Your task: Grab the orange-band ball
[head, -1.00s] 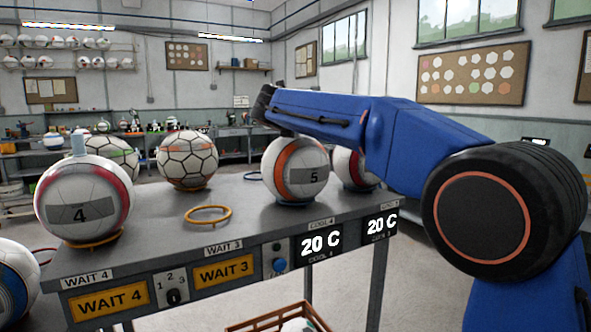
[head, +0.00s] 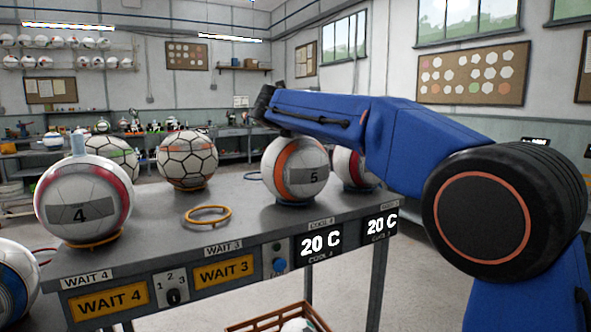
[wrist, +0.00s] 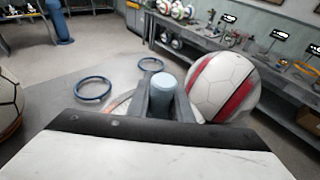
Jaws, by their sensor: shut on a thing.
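The orange-band ball (head: 295,172), white with a grey "5" label, sits upright at the COOL 4 place on the grey bench. My forearm passes just above it in the head view and hides its top. My gripper (wrist: 166,92) is hidden in the head view. In the wrist view its two fingers are closed on a blue-grey peg (wrist: 167,78). Only a small piece of an orange-edged white surface (wrist: 119,104) shows below the fingers, so most of the ball is hidden there.
A red-band ball (wrist: 222,84) stands close on the right in the wrist view. Ball 4 (head: 83,203) and a black-lined ball (head: 187,160) share the bench (head: 160,235). An empty orange ring (head: 207,216) lies between. A crate (head: 272,317) is below.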

